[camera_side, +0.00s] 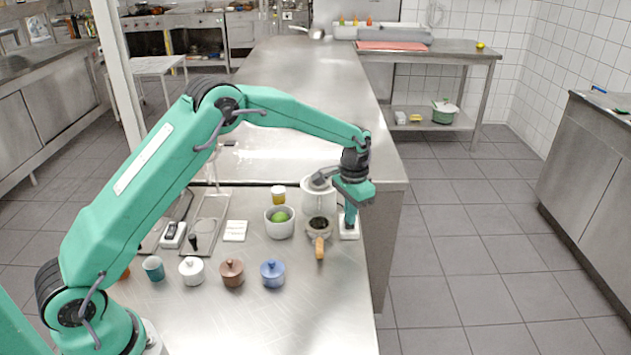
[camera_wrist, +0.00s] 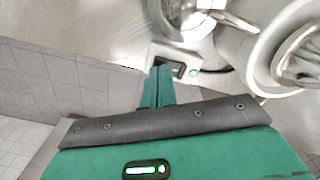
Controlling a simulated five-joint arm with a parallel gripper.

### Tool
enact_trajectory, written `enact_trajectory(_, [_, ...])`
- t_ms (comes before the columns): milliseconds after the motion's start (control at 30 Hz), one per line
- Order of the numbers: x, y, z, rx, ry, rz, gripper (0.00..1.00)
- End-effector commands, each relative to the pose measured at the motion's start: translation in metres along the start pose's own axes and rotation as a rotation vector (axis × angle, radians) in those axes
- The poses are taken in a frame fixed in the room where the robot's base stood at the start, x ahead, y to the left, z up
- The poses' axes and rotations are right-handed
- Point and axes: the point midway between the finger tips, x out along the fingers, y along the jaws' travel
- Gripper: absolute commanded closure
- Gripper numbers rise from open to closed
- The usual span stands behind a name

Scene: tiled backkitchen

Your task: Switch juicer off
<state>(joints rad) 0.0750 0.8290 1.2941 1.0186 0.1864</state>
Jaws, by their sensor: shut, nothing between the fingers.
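The juicer (camera_side: 317,193) is a white rounded appliance near the right edge of the steel counter. In the wrist view the juicer (camera_wrist: 256,48) is at the upper right, its top partly cut off. A small white switch box (camera_side: 348,233) stands beside it, and a dark cable leads from the box toward the juicer in the wrist view. The box (camera_wrist: 165,52) shows a dark switch and a lit green lamp (camera_wrist: 193,72). My gripper (camera_side: 350,222) is shut and empty, pointing down at the box. Its fingertips (camera_wrist: 160,70) are beside the dark switch; whether they touch is unclear.
A wooden-handled metal holder (camera_side: 319,235) lies just left of the box. A white bowl with a green fruit (camera_side: 280,223) and several lidded pots, including a blue one (camera_side: 272,274), stand further left.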

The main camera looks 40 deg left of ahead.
Motion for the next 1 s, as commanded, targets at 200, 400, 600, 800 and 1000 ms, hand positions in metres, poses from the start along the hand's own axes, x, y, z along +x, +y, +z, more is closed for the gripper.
enact_trajectory(200, [0.0027,0.0000,0.0001,0.000,0.000,0.000,1.00])
enact_trajectory(400, [0.0049,0.0000,0.0001,0.000,0.000,0.000,1.00])
enact_trajectory(600, [0.0071,0.0000,0.0001,0.000,0.000,0.000,1.00])
enact_trajectory(800, [0.0077,-0.0001,0.0000,0.000,0.000,0.000,1.00])
enact_trajectory(1000, [0.0015,-0.0001,-0.0002,0.000,0.001,0.000,1.00])
